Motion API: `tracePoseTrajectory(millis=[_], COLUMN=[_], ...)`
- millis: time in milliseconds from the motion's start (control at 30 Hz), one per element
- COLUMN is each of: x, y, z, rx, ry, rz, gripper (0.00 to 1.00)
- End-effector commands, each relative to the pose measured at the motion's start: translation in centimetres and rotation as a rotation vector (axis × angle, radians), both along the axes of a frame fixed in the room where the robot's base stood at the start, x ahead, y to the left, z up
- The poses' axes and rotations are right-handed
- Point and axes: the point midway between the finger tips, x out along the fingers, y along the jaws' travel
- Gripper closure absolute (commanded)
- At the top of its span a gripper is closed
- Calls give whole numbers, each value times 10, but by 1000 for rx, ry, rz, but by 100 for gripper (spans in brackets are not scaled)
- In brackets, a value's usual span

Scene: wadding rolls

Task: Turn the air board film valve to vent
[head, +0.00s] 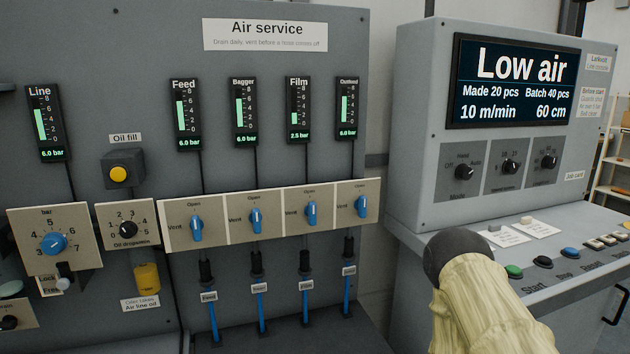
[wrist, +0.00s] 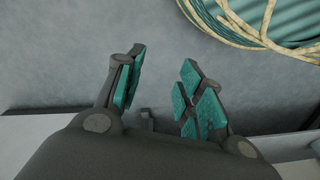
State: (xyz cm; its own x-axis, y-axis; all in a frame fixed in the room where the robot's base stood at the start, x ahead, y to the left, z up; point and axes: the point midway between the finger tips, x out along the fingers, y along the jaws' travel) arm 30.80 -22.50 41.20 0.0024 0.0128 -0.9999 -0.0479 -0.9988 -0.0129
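The film valve (head: 311,213) is a blue handle on a beige plate, third from the left in the row of valves. Its plate is marked Open at the top and Vent at the left, and its handle stands about upright, towards Open. The Film gauge (head: 298,108) above it reads 2.5 bar. In the wrist view my gripper (wrist: 158,95) is open, with teal pads apart and nothing between them. The head view shows my arm in a pale yellow cover at the lower right, away from the valve; the gripper itself is not seen there.
Feed (head: 196,228), Bagger (head: 256,220) and Outfeed (head: 361,206) valves flank the film valve closely. Blue hoses hang below. A control console (head: 412,130) reading Low air stands at the right.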

Motion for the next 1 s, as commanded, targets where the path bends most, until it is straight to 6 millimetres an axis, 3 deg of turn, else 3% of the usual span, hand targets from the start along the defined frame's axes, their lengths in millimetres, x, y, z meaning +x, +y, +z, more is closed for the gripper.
tracePoseTrajectory(millis=[33,300,667,833,1000], x=[0,3,16,32,63], y=[1,12,48,84,138], z=[25,85,141,166,190], rx=[2,28,113,204,358], ry=[-1,-11,-42,-70,-104], rz=[-3,-40,-166,-296,-519], gripper=[62,62,62,62,62])
